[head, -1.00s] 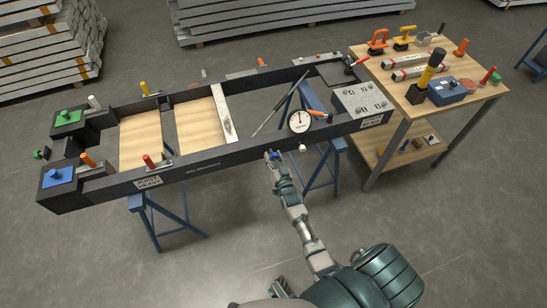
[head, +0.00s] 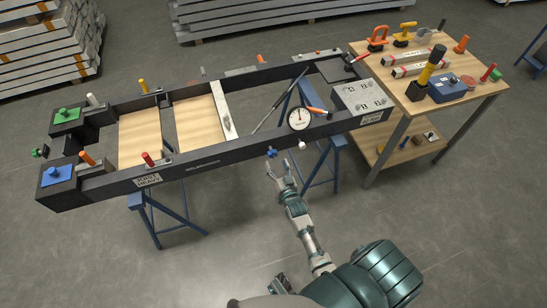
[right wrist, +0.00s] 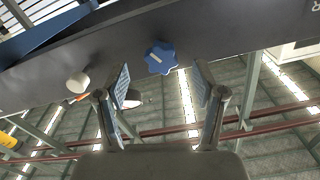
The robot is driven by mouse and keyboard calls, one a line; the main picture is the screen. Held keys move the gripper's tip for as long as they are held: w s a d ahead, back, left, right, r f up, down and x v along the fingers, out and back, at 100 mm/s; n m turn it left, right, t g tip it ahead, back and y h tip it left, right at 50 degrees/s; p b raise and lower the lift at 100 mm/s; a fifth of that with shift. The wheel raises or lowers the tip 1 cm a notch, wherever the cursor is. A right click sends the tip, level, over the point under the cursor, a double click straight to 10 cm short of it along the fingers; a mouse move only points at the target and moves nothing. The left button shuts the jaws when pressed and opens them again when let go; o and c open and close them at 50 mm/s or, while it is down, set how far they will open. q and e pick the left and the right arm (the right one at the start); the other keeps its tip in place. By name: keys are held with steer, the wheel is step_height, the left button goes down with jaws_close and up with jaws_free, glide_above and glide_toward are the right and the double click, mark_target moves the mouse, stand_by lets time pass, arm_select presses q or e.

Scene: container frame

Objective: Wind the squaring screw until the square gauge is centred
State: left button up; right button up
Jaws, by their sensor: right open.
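The blue star-shaped knob (head: 271,152), which looks like the squaring screw, sticks out of the front rail of the dark frame (head: 222,157). The round white dial gauge (head: 299,118) stands above the rail, slightly right of the knob; its exact reading is too small to tell. My right gripper (head: 277,166) is open and empty just below and in front of the knob, apart from it. In the right wrist view the knob (right wrist: 160,57) lies ahead, between and beyond the two spread fingers (right wrist: 161,82). My left gripper is not visible.
A white round knob (head: 302,145) sits close right of the blue one; it also shows in the right wrist view (right wrist: 78,82). Blue trestles (head: 165,222) carry the frame. A wooden tool table (head: 440,112) stands to the right. The floor in front is clear.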

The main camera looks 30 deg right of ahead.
steer(key=v, duration=0.7)
steer(key=shift+f, duration=0.1)
steer(key=s+a+f+n+g+y+p, duration=0.15)
steer(key=s+a+f+g, duration=0.3)
steer(key=f, duration=0.45)
steer(key=s+a+f+n+g+y, duration=0.35)
steer(key=s+f, duration=0.25)
steer(key=f, duration=0.4)
arm_select(q)
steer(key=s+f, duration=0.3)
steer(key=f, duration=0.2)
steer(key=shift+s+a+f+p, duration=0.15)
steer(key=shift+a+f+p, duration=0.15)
steer(key=shift+p, duration=0.15)
arm_select(e)
steer(key=s+a+f+n+g, duration=0.1)
steer(key=s+f+g, duration=0.3)
steer(key=s, duration=0.5)
steer(key=s+a+f+n+g, duration=0.1)
steer(key=s+f+g, duration=0.3)
steer(key=s, duration=0.5)
steer(key=shift+s+a+f+n+h, duration=0.35)
steer(key=shift+a+f+n+h, duration=0.05)
steer(key=shift+a+f, duration=0.4)
steer(key=shift+d, duration=0.1)
